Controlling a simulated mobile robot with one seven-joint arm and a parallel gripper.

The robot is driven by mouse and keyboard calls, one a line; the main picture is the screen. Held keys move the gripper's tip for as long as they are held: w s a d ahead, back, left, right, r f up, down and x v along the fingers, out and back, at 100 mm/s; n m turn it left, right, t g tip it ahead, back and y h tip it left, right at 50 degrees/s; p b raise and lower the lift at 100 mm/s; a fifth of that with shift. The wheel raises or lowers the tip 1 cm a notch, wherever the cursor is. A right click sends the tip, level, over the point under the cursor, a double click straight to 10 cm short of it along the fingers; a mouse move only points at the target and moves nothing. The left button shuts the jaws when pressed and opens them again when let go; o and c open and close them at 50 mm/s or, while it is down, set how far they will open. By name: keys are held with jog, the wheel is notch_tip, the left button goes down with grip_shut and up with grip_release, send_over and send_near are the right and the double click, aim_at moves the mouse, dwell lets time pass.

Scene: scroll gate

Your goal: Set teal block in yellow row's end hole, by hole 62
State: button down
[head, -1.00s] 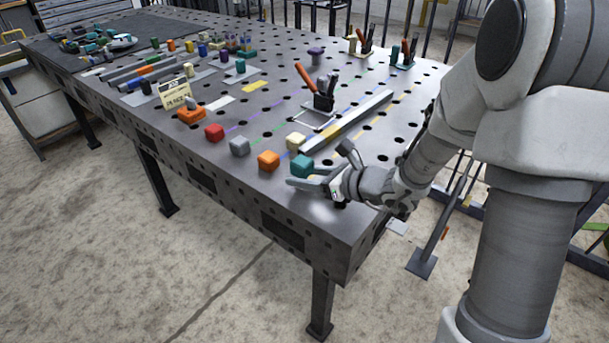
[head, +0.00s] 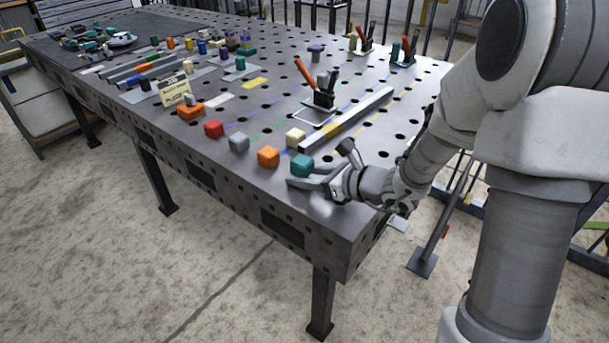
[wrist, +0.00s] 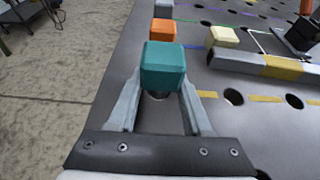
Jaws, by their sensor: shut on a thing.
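The teal block (head: 302,165) is near the front right corner of the table, and in the wrist view (wrist: 163,62) it is upright at the fingertips. My gripper (head: 306,174) is shut on it, with one finger on each side (wrist: 160,88). A dark round shape, apparently a hole (wrist: 157,95), shows just below the block; whether the block's underside is in it is hidden. The yellow row's dashes (wrist: 265,98) run right from there, with open holes (wrist: 233,97) between them. No hole number is legible.
An orange block (head: 268,156), a cream block (head: 295,138), a grey block (head: 239,142) and a red block (head: 214,129) stand along the near edge. A long grey bar (head: 345,120) with a yellow band lies beside the yellow row. A tool holder (head: 323,98) stands behind it.

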jog(key=shift+c, duration=1.2)
grip_release()
jog(key=shift+f, duration=0.15)
jog(key=shift+s+d, duration=0.1)
jog(key=shift+d, duration=0.05)
jog(key=shift+s+d, duration=0.1)
jog(key=shift+d, duration=0.1)
jog(key=p+v, duration=0.4)
jog(key=v, duration=1.2)
jog(key=shift+s+d+r, duration=0.2)
jog(key=shift+s+r, duration=0.05)
jog(key=shift+r, duration=0.1)
